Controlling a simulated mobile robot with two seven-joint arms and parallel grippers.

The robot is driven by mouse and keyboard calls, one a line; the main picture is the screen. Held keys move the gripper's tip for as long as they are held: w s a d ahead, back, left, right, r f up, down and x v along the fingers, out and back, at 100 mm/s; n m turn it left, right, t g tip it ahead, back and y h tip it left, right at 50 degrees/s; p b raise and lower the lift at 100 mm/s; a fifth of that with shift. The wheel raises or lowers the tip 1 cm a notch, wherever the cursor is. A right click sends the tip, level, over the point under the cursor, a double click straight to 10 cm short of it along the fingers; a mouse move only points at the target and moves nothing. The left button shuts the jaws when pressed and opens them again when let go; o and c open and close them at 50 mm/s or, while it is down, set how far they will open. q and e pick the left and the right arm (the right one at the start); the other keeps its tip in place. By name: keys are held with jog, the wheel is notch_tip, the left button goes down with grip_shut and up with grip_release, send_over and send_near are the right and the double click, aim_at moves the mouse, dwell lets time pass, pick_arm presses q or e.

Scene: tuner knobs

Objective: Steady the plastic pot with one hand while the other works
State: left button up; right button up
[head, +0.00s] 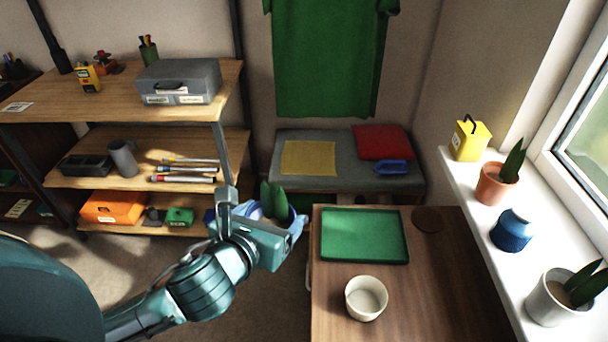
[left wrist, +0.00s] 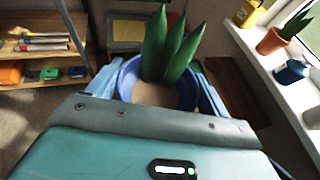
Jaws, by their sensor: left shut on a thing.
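My left gripper (head: 264,214) is shut on a blue pot (head: 292,213) with upright green leaves, held in the air left of the wooden table. In the left wrist view the pot (left wrist: 128,78) sits between the two fingers, upright, with pale soil and pointed leaves (left wrist: 172,48). The gripper body hides its lower front. A cream empty pot (head: 366,298) stands on the table. I cannot tell which pot is plastic. My right gripper is not in view.
A green tray (head: 364,236) and a brown round saucer (head: 428,219) lie on the table (head: 450,290). The windowsill holds a yellow box (head: 468,140), a terracotta pot (head: 494,186), a blue pot (head: 512,230) and a whitish pot (head: 552,302). Shelves (head: 130,180) stand left.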

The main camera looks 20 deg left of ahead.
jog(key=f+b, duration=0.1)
jog(key=b, duration=0.3)
pick_arm(q)
jog(key=w+d+r+m+g+h+b, duration=0.15)
jog(key=w+d+m+h, duration=0.3)
jog(key=d, duration=0.45)
jog(key=w+d+m+g+h+b, duration=0.1)
jog(key=w+d+m+g+h, duration=0.1)
jog(key=w+d+m+h, duration=0.45)
jog(key=s+d+f+m+g+h+b, duration=0.35)
jog(key=s+d+m+g, duration=0.2)
jog(key=d+g, duration=0.35)
pick_arm(e)
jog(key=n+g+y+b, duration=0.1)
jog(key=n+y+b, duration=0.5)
send_near(355, 288)
pick_arm(q)
jog(key=a+f+m+g+y, duration=0.2)
jog(key=a+f+m+g, duration=0.3)
jog(key=f+m+g, duration=0.1)
jog(key=shift+f+m+g+y, duration=0.25)
jog(key=shift+m+g+y, duration=0.1)
jog(key=shift+m+g, duration=0.5)
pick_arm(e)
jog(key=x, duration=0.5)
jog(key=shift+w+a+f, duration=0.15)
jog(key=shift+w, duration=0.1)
